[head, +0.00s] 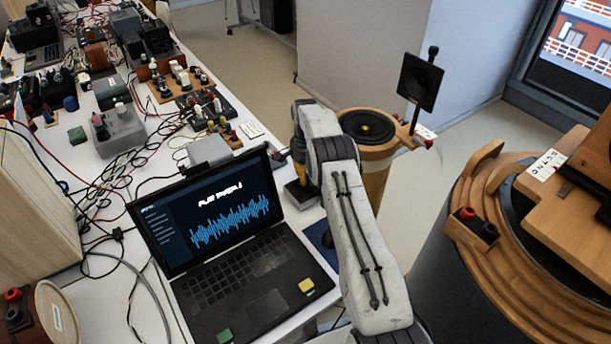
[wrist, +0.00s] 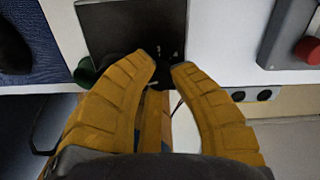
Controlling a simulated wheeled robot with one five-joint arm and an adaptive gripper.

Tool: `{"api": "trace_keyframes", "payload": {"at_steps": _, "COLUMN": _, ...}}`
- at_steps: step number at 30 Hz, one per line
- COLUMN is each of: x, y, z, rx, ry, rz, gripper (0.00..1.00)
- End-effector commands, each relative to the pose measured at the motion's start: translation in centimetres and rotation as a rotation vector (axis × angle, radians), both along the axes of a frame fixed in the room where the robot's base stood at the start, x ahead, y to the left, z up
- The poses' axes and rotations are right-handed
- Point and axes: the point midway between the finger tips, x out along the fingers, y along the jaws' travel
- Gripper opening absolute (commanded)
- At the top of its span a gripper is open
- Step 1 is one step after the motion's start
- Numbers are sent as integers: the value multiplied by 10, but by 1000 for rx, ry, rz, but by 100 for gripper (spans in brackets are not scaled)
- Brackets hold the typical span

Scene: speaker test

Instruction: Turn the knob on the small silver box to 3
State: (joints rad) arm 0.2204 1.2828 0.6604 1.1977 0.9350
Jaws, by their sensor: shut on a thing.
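My gripper (wrist: 164,66) has yellow fingers closed on a dark knob (wrist: 163,78) in the wrist view. The knob sits at the lower edge of a dark square face (wrist: 120,25) with small pale marks beside the fingertips. I cannot read the marks or the knob's pointer. In the head view my gripper (head: 299,172) reaches down at the table's right edge, beside the laptop, over a small dark box (head: 301,194); my arm hides part of it. A small silver-grey box (head: 209,151) stands behind the laptop screen, apart from my gripper. No knob shows on it.
An open laptop (head: 225,255) with a waveform stands left of my arm. Cables and electronics crowd the table behind it. A wooden round speaker (head: 367,127) stands right of my gripper. In the wrist view a grey box with a red button (wrist: 308,50) is at the right.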

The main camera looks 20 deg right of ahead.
Motion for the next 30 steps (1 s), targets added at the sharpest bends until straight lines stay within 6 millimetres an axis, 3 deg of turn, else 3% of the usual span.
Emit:
{"api": "trace_keyframes", "payload": {"at_steps": 8, "x": 0, "y": 0, "z": -3, "rx": 0, "ry": 0, "rz": -67, "gripper": 0}}
{"api": "trace_keyframes", "payload": {"at_steps": 30, "x": -1, "y": 0, "z": -3, "rx": 0, "ry": 3, "rz": -507, "gripper": 0}}
